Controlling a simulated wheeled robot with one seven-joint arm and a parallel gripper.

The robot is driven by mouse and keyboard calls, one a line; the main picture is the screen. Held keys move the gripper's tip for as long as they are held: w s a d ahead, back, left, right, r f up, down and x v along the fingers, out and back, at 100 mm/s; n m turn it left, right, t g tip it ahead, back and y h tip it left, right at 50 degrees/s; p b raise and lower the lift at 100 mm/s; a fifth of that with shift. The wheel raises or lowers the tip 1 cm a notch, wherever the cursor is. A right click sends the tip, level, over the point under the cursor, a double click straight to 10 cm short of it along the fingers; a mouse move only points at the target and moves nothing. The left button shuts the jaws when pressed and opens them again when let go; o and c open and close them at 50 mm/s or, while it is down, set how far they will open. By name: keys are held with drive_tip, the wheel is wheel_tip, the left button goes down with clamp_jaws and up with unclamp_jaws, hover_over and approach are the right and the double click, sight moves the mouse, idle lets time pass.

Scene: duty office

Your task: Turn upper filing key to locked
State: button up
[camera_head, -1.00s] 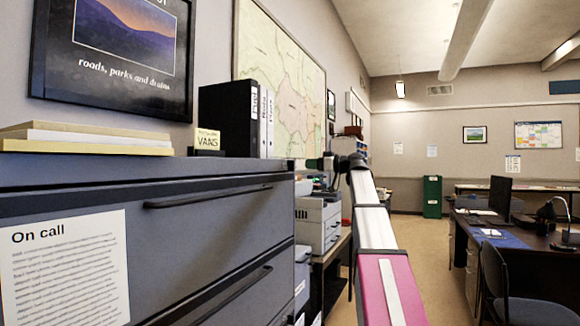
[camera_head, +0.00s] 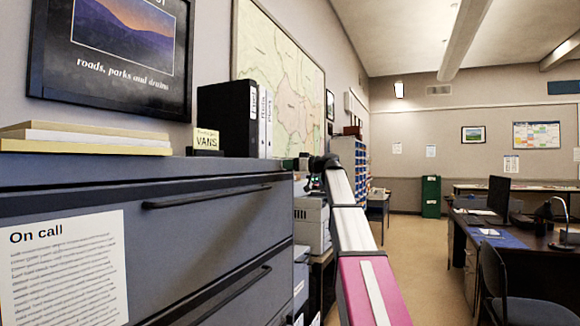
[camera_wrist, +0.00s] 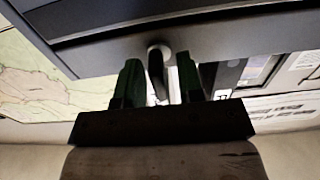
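The filing cabinet (camera_head: 220,220) is dark blue-grey, with wide drawers and bar handles, close on the left of the head view. Its face also shows in the wrist view (camera_wrist: 100,58). There, a round silver lock (camera_wrist: 153,47) with a dark, narrow key-like piece (camera_wrist: 156,72) shows at the cabinet's lower edge. My gripper (camera_wrist: 158,59) has two green fingers apart, one on each side of this piece. I see gaps beside it, and cannot tell its turn position. In the head view my gripper (camera_head: 304,163) is at the cabinet's right edge, small and partly hidden.
A desk (camera_head: 515,245) and chair (camera_head: 500,285) are at right. The floor (camera_head: 420,270) between is clear.

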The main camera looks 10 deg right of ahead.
clamp_jaws()
drive_tip(key=shift+m, duration=0.4)
drive_tip(key=m, duration=0.2)
drive_tip(key=shift+m, duration=0.4)
drive_tip(key=m, duration=0.3)
drive_tip(key=shift+w+d+m, duration=0.1)
drive_tip(key=shift+m, duration=0.3)
drive_tip(key=m, duration=0.5)
drive_tip(key=shift+f, duration=0.1)
drive_tip(key=m, duration=0.5)
drive_tip(key=shift+f, duration=0.1)
drive_tip(key=shift+m, duration=0.4)
